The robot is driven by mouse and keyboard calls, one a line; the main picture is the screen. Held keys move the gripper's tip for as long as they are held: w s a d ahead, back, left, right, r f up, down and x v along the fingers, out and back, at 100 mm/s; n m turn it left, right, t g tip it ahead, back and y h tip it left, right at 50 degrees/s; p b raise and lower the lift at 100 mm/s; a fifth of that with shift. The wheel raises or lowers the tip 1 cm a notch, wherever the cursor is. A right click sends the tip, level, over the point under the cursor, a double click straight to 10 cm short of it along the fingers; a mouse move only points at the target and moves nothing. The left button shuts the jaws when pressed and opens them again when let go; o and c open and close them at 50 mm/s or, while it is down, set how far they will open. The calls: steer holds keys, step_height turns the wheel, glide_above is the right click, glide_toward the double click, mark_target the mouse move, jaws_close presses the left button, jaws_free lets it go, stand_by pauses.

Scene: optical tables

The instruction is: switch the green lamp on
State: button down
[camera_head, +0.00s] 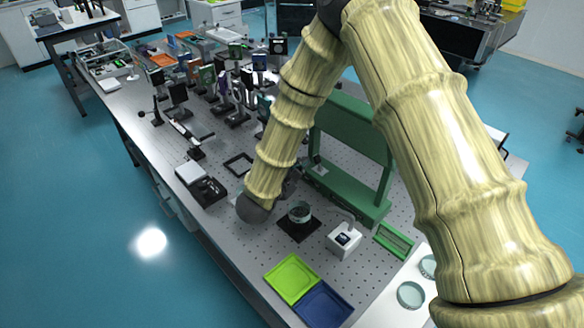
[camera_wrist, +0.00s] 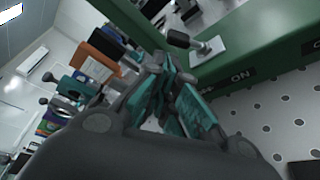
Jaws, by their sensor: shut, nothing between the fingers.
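The green lamp (camera_head: 352,134) is a green frame with a wide top panel and a long base, standing on the optical table. Its switch (camera_head: 319,167) sits on a pale plate near the left end of the base. In the wrist view the switch (camera_wrist: 195,43) is a metal lever with a dark knob, leaning left. An "ON" label (camera_wrist: 240,76) is on the base's edge. My gripper (camera_wrist: 166,72) is shut and empty, its teal-padded fingers just left of and below the lever, with no clear contact. In the head view my arm mostly hides it. No glow shows on the lamp.
The perforated optical table (camera_head: 222,218) carries a round dish on a black pad (camera_head: 299,225), a white device (camera_head: 344,239), and green (camera_head: 291,278) and blue (camera_head: 323,304) trays near the front. Several optical mounts (camera_head: 235,90) crowd the back left.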

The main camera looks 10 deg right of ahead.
steer(key=shift+x, duration=1.3)
steer(key=shift+r, duration=0.1)
